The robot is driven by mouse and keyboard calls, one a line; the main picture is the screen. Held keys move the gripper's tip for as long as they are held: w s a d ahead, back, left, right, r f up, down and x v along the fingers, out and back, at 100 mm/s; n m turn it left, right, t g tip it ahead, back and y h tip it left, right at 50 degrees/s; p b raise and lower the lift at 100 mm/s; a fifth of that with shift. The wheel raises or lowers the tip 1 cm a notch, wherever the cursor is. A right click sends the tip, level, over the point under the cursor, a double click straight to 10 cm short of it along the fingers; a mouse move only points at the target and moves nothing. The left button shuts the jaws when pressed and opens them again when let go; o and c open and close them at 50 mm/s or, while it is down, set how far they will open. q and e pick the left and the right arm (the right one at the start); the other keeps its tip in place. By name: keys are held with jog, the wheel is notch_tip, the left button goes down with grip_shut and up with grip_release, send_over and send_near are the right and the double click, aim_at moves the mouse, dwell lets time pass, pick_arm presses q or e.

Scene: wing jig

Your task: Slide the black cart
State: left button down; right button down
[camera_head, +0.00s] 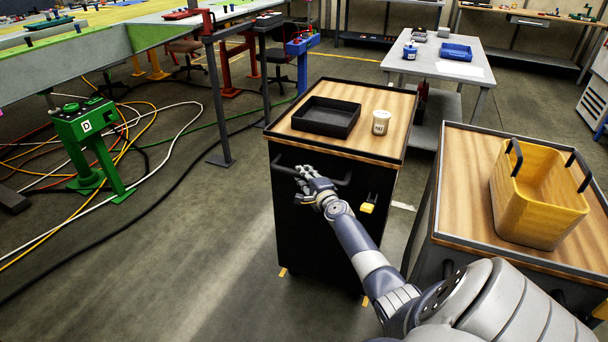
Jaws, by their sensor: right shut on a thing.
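The black cart (312,232) stands upright in the middle of the view, with a wood top and a dark horizontal handle (343,178) across its near face. My right gripper (306,183), on the arm coming in from the lower right, is shut on the handle. The fingers cover part of the bar. On the cart's top are a black open tray (326,117) and a white cup-like container (381,122). My left gripper is not in view.
A second wood-topped cart (462,200) with a yellow bin (537,200) stands close at the right. A green stand (90,140) and loose hoses (150,130) lie at the left. A grey table (440,55) stands behind. The floor (190,270) at the near left is mostly clear.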

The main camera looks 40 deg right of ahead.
jog(key=shift+d+r, duration=0.25)
jog(key=shift+r, duration=0.05)
jog(key=c, duration=1.5)
grip_release()
jog(key=shift+o, duration=0.3)
jog(key=shift+f, duration=0.25)
jog(key=shift+a, duration=0.1)
jog(key=shift+s+a, duration=0.35)
jog(key=shift+s, duration=0.25)
jog(key=v, duration=1)
jog(key=shift+s+r, duration=0.15)
jog(key=shift+s, duration=0.15)
jog(key=shift+d, duration=0.1)
